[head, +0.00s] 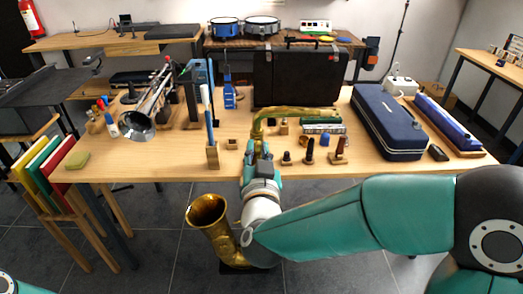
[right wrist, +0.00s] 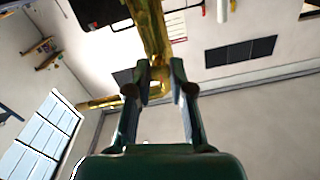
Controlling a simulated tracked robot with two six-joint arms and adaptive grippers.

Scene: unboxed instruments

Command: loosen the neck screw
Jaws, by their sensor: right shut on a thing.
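A gold saxophone stands in front of the table, its wide bell (head: 207,210) facing up at the left. Its curved neck (head: 290,110) rises above the table edge and bends to the right. My right gripper (head: 258,152) is upright at the lower end of the neck and hides the joint there. In the right wrist view its two fingers (right wrist: 159,82) are closed on a small gold piece (right wrist: 157,90) below the gold tube (right wrist: 150,32). This piece appears to be the neck screw; its turn cannot be made out. My left gripper is not in view.
Coloured folders (head: 45,165) stand at the left. Grey floor is open in front.

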